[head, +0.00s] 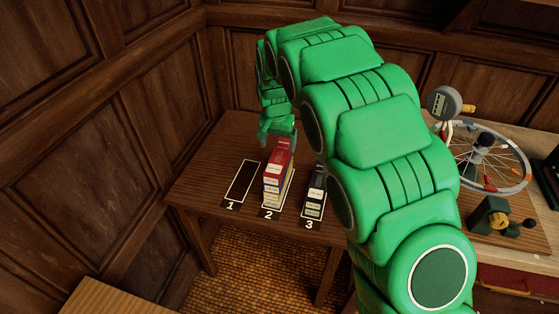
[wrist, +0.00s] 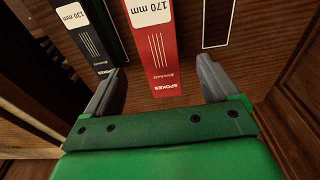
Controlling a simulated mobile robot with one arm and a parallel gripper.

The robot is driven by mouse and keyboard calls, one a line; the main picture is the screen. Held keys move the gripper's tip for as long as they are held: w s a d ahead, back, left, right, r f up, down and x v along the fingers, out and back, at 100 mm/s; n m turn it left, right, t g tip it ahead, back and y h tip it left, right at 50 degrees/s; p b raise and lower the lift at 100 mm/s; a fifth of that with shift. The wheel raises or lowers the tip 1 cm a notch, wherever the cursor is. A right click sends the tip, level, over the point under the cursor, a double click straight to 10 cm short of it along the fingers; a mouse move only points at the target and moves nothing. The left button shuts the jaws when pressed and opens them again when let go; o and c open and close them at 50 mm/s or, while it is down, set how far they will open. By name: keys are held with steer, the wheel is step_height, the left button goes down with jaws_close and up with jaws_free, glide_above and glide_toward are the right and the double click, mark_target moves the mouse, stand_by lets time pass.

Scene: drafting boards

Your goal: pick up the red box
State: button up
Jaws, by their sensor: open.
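The red box (head: 278,162) lies on top of a stack of boxes on the rectangle marked 2, on the wooden table. In the wrist view the red box (wrist: 155,40) shows a white label reading 170 mm and the word SPOKES. My gripper (head: 278,137) is at the far end of the box, just above or beside it in the head view. In the wrist view my gripper (wrist: 160,66) is open, with one finger to each side of the red box in the picture. I cannot tell whether the fingers are down level with it.
A stack topped by a black box (head: 317,184) stands on rectangle 3; the black box (wrist: 88,30) is close to my left finger in the wrist view. Rectangle 1 (head: 241,184) is empty. A spoked wheel (head: 497,181) and tools occupy the bench at right.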

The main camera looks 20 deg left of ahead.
mark_target(279, 156)
steer(key=shift+w+d+f, duration=0.1)
steer(key=shift+w+f, duration=0.05)
steer(key=shift+f, duration=1.1)
steer(key=shift+w+a+f, duration=0.1)
steer(key=shift+w+f, duration=0.1)
steer(key=shift+f, duration=1)
steer(key=shift+w+d+f, duration=0.1)
steer(key=shift+w+f, duration=0.05)
steer(key=shift+f, duration=1.1)
steer(key=c, duration=1.2)
